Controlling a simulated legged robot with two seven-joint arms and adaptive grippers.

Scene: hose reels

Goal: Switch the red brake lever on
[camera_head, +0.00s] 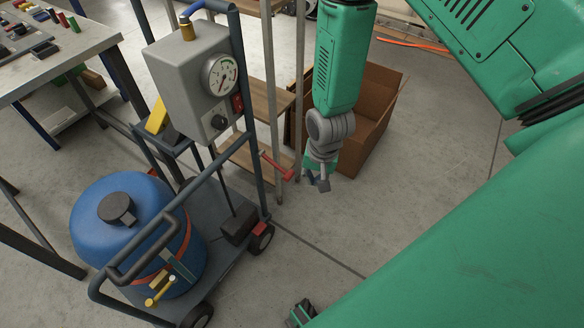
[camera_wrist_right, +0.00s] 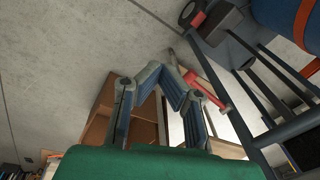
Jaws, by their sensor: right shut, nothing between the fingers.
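The red brake lever (camera_head: 276,166) sticks out from the side of the cart frame, low beside the upright post. In the right wrist view the red lever (camera_wrist_right: 213,94) shows just right of the fingers, partly behind one of them. My right gripper (camera_head: 317,181) hangs pointing down, a little right of the lever's outer end in the head view. In the right wrist view its fingers (camera_wrist_right: 172,68) are shut with nothing between them. I cannot tell if they touch the lever. My left gripper is not identifiable in either view.
The cart (camera_head: 225,250) carries a blue tank (camera_head: 95,215) and a grey gauge box (camera_head: 185,75). A brown cardboard box (camera_head: 375,120) stands behind my right gripper. A workbench (camera_head: 75,60) is at the far left.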

